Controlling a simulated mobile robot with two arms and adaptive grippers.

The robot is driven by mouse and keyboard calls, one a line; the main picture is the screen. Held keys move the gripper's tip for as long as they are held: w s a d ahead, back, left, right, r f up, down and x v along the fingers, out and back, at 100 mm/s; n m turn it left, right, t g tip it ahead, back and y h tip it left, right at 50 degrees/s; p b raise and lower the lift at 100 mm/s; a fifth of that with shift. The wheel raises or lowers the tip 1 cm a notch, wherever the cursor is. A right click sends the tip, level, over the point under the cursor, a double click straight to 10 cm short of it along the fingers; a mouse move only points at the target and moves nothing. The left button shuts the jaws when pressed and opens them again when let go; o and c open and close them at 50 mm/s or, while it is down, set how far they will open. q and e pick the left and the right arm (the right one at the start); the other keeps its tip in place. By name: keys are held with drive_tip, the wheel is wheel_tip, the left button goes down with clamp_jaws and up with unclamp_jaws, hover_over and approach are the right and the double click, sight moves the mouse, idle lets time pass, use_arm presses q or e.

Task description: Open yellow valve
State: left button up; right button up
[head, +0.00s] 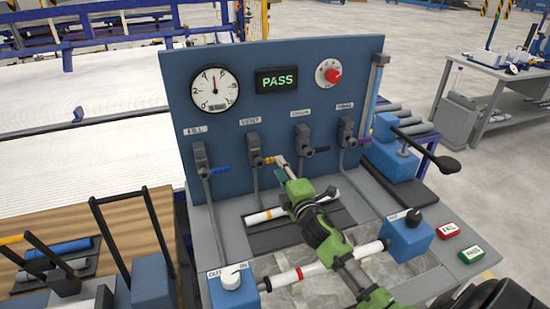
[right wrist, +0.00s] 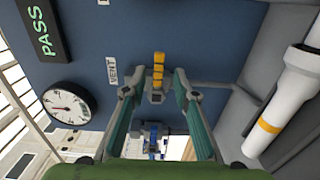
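The yellow valve handle (head: 269,160) sticks out from the dark valve body under the second label on the blue panel, in the head view. In the right wrist view the yellow handle (right wrist: 158,70) lies beyond and between the fingertips, near the VENT label. My right gripper (head: 279,167), green with pale fingers, reaches in from the lower right, its tips close to this handle. In the right wrist view the right gripper (right wrist: 155,88) has its two fingers well apart, with a gap on both sides of the handle. I see no contact. My left gripper is not in view.
A gauge (head: 215,90), a PASS display (head: 277,80) and a red knob (head: 333,75) are above. A white pipe (head: 283,276) lies below my right arm.

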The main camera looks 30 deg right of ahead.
sight(268, 161)
drive_tip(key=x, duration=0.5)
drive_tip(key=shift+w, duration=0.15)
drive_tip(key=shift+r, duration=0.1)
drive_tip(key=shift+c, duration=0.4)
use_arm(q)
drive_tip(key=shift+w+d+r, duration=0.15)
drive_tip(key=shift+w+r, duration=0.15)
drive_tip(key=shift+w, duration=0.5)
use_arm(e)
clamp_jaws()
